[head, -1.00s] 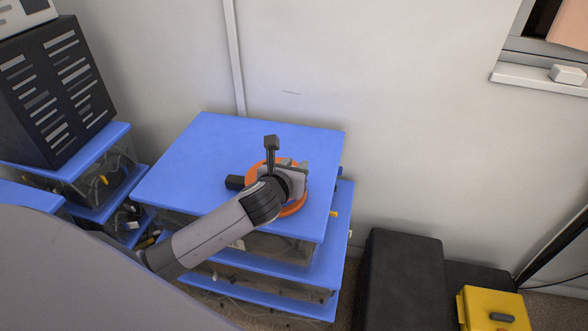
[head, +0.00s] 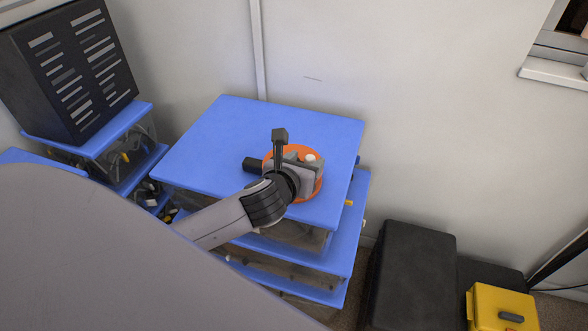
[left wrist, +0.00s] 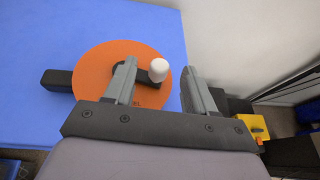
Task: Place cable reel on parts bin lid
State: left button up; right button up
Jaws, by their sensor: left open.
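The cable reel (head: 316,188) is an orange disc with a black handle bar and a white knob (head: 310,158). It lies flat on the blue parts bin lid (head: 220,130), towards its right side. My left gripper (head: 304,166) is over the reel in the head view and hides much of it. In the left wrist view, the open fingers (left wrist: 159,78) appear on either side of the white knob (left wrist: 158,70), with the left finger over the orange disc (left wrist: 100,80). I cannot tell whether they touch the reel. My right gripper is not in view.
More blue-lidded bins stand below and at the left, with a dark slotted case (head: 72,70) on one. A black box (head: 412,275) and a yellow case (head: 500,308) stand at the right. The wall is close behind. The lid's left part is clear.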

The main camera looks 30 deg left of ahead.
pick_arm(q)
jog(key=a+v, duration=0.1)
jog(key=v, duration=0.5)
jog(key=s+d+f+n+g+h, duration=0.1)
jog(key=s+f+n, duration=0.6)
jog(key=n, duration=0.9)
jog(key=s+d+f+n+g+h, duration=0.1)
jog(key=s+d+f+n+h, duration=0.2)
jog(key=s+f+n, duration=0.5)
notch_tip(320, 180, down, 4)
jog(key=d+n, duration=0.1)
jog(key=n, duration=0.6)
jog(key=shift+d+n+g, duration=0.25)
jog(key=shift+n+g, duration=0.15)
jog(key=shift+c, duration=1.2)
jog(key=shift+s, duration=0.1)
jog(key=shift+d, duration=0.1)
